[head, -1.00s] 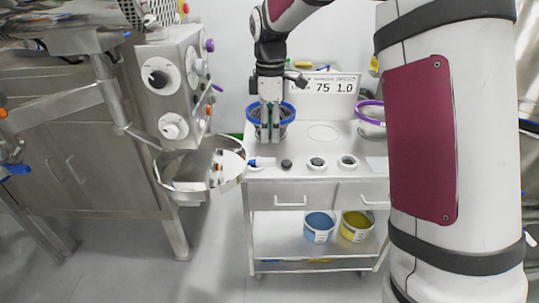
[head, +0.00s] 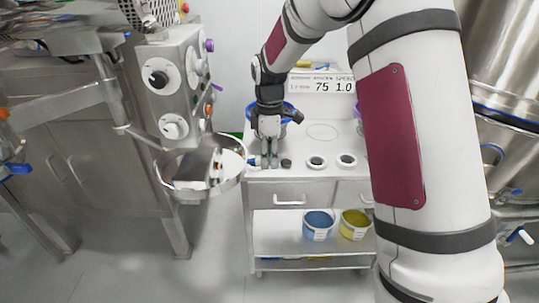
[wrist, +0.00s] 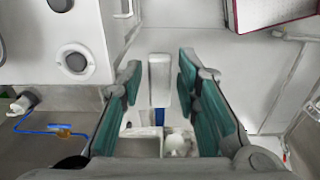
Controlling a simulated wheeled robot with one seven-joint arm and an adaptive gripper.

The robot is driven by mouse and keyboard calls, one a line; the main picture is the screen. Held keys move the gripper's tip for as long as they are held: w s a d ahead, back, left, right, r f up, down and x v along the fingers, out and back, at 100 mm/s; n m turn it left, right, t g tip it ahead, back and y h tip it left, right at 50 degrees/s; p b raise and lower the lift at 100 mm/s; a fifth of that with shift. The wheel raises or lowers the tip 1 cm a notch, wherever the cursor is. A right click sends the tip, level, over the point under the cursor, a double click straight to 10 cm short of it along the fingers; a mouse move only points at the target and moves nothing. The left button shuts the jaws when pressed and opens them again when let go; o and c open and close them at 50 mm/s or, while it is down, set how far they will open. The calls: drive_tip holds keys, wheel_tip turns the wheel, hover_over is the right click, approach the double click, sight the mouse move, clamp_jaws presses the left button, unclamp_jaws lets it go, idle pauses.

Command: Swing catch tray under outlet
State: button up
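The catch tray (head: 243,176) is a round, shiny metal pan below the panel of the steel machine at the left of the head view. A short piece with blue and white parts (head: 253,161) sticks out at its right rim. In the wrist view a white block with a blue stem (wrist: 160,80) lies between my fingers, seemingly that same piece. My gripper (head: 269,163) points down at the tray's right, by the cart's front edge. Its green-padded fingers (wrist: 159,92) are open, with a gap on both sides of the block. Contact is not visible.
A white cart (head: 275,188) with drawers stands right of the tray, bearing small round items (head: 316,162) and a blue-rimmed vessel behind my gripper. Its lower shelf holds a blue tub (head: 318,225) and a yellow tub (head: 354,224). The machine's control panel (head: 172,88) rises above the tray.

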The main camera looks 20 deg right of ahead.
clamp_jaws()
drive_tip(key=s+a+m+p, duration=0.55)
drive_tip(key=s+a, duration=1.05)
drive_tip(key=a, duration=0.4)
drive_tip(key=s+a+m, duration=0.2)
drive_tip(key=a, duration=1.1)
drive_tip(key=s+a+m, duration=0.2)
drive_tip(key=a+m, duration=0.1)
drive_tip(key=a, duration=1.1)
drive_tip(key=shift+a, duration=0.15)
drive_tip(key=shift+s, duration=0.1)
